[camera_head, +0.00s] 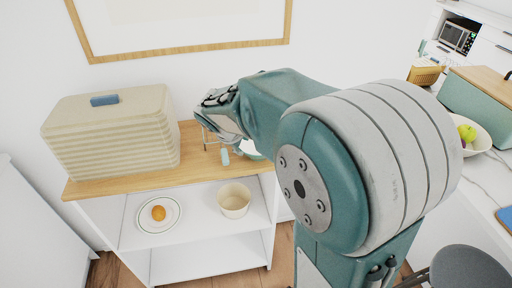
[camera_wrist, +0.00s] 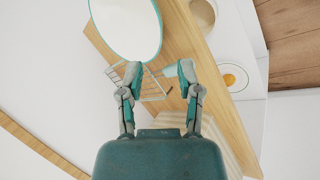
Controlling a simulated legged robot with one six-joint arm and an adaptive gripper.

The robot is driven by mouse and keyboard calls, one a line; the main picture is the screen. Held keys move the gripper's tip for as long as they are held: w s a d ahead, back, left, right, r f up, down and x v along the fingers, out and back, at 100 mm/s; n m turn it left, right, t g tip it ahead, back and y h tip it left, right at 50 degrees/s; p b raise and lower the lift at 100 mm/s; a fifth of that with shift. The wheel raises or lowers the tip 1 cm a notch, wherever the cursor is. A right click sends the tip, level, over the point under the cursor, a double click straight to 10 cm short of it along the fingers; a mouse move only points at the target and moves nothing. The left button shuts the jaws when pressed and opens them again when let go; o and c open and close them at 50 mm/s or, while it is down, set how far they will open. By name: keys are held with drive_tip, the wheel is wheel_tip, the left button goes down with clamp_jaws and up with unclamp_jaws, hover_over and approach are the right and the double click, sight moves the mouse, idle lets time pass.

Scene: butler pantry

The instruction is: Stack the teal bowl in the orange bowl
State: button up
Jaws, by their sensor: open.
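The teal bowl (camera_wrist: 122,28) shows in the wrist view at the top, with a white inside and a teal rim, partly cut off by the frame edge. In the head view a part of it (camera_head: 251,150) shows on the wooden top, mostly hidden behind my arm. My gripper (camera_wrist: 158,70) is open, with nothing held between its fingers; the bowl lies beyond the fingertips in the wrist view. In the head view my gripper (camera_head: 222,128) hangs over the wooden top, left of the bowl. I cannot make out an orange bowl in either view.
A cream ribbed bread box (camera_head: 110,138) stands at the left of the wooden top (camera_head: 125,182). A wire rack (camera_wrist: 152,88) is near my fingertips. The shelf below holds a plate with an orange fruit (camera_head: 158,213) and a cream pot (camera_head: 234,201). A fruit bowl (camera_head: 480,143) is at right.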

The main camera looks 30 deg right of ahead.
drive_tip(key=x, duration=0.9)
drive_tip(key=shift+w+a, duration=0.1)
drive_tip(key=shift+w, duration=0.15)
clamp_jaws()
